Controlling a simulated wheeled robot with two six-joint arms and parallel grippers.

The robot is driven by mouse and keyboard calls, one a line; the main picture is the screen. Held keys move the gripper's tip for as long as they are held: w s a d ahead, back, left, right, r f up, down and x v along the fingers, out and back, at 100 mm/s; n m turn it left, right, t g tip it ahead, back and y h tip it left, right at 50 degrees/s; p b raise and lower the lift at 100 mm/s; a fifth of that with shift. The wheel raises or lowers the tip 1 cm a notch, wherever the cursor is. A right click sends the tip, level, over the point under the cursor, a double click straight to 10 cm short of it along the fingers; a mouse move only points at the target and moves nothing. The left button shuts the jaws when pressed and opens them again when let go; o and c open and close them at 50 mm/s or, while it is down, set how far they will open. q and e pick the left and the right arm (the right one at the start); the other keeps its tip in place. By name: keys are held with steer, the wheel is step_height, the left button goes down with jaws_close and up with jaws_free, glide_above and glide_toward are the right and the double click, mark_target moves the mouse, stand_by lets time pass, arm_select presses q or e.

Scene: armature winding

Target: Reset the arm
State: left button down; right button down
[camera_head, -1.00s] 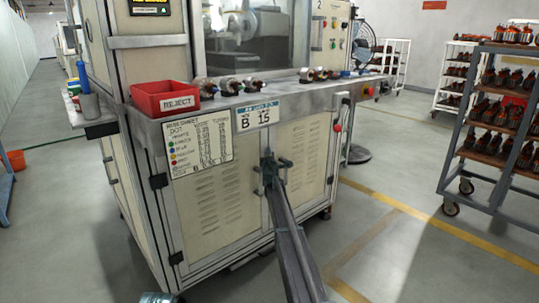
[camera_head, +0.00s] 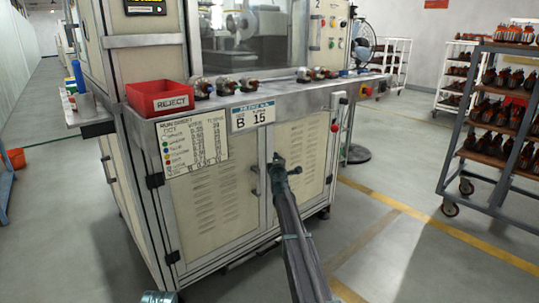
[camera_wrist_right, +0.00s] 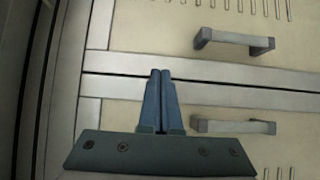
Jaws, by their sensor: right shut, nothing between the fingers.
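My right arm reaches up from the bottom of the head view, and its gripper (camera_head: 279,160) is in front of the cabinet doors of the winding machine. In the right wrist view the fingers (camera_wrist_right: 160,75) are pressed together with nothing between them. They point at the seam between two cream door panels, with one door handle (camera_wrist_right: 233,41) beyond and another handle (camera_wrist_right: 233,126) beside them. I cannot tell whether the fingertips touch the door.
The machine's counter (camera_head: 300,94) carries a red REJECT bin (camera_head: 158,97) and several armatures (camera_head: 225,86) near its front edge. A rack of armatures (camera_head: 492,130) stands at the right. Open floor (camera_head: 400,225) lies between machine and rack.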

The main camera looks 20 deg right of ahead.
steer(key=s+d, duration=0.2)
steer(key=s, duration=0.4)
steer(key=shift+s, duration=0.4)
steer(key=s+a+f+m+g+p, duration=0.1)
steer(key=s+a+f+m+g, duration=0.25)
steer(key=s+a, duration=0.5)
steer(key=s+a+f+m+g, duration=0.3)
steer(key=s+a+f+m, duration=0.15)
steer(key=s+a, duration=0.45)
steer(key=s+a+f+m+g+p, duration=0.1)
steer(key=s+a+f+m+g, duration=0.2)
steer(key=s+a+f, duration=0.5)
steer(key=s+a+f+n+g+y+p, duration=0.1)
steer(key=s+a+g+y, duration=0.25)
steer(key=s+a, duration=0.7)
steer(key=s+a+f+g+y+p, duration=0.15)
steer(key=s+a+g, duration=0.25)
steer(key=s+a, duration=0.65)
step_height(320, 180, up, 38)
steer(key=s+d+p, duration=0.1)
steer(key=d+p, duration=0.2)
steer(key=p, duration=3.3)
steer(key=shift+s+f+p, duration=0.15)
steer(key=shift+s+p, duration=0.15)
steer(key=shift+s, duration=0.1)
